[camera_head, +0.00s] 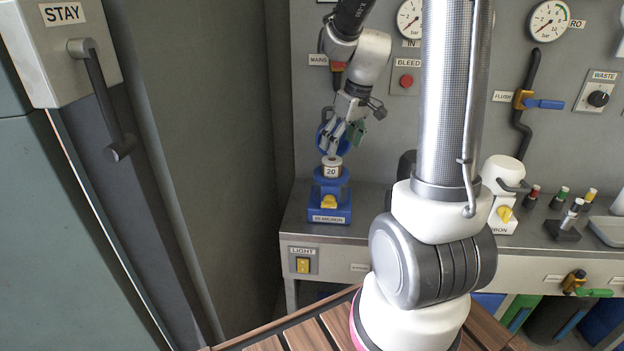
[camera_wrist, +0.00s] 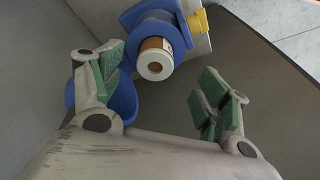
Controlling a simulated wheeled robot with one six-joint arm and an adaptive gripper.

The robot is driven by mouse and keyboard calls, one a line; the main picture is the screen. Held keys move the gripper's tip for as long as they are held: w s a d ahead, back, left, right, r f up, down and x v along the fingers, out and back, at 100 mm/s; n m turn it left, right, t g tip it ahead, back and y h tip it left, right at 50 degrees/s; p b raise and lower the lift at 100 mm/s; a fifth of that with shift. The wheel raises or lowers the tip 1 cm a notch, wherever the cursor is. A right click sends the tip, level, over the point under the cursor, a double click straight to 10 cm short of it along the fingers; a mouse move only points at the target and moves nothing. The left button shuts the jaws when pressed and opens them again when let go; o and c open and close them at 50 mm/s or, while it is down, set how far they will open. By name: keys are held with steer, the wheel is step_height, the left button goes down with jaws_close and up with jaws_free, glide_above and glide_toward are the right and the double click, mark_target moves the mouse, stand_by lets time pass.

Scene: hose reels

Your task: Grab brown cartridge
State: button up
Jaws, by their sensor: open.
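The brown cartridge (camera_wrist: 153,57) stands in a blue holder (camera_wrist: 128,17) in the wrist view. It has a white end with a central hole, and a brown band shows behind it. In the head view the cartridge (camera_head: 331,167) is upright with a "20" label. Its blue holder (camera_head: 330,200) has a yellow part and a "20 MICRON" plate. My gripper (camera_head: 342,143) is open just above the cartridge and looks empty. In the wrist view the green-padded fingers of my gripper (camera_wrist: 158,88) are spread apart, with the cartridge end beyond them, nearer the left finger.
A blue rounded cup-like part (camera_wrist: 122,103) is close behind the left finger. The steel counter (camera_head: 375,200) runs along a panel with gauges and valves. A white device (camera_head: 502,180) and several small bottles stand to the right. A grey cabinet with a handle (camera_head: 105,100) is at left.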

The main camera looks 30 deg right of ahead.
mark_target(332, 159)
steer(key=shift+w+a+r+n+t, duration=0.15)
steer(key=shift+w+a+n+t, duration=0.15)
steer(key=shift+w+n, duration=0.25)
steer(key=shift+w+d+n, duration=0.1)
steer(key=shift+w+n, duration=0.05)
steer(key=shift+n, duration=0.1)
steer(key=x, duration=0.7)
steer(key=shift+d+f, duration=0.1)
steer(key=shift+f, duration=0.3)
steer(key=c, duration=1.6)
steer(key=shift+c, duration=0.2)
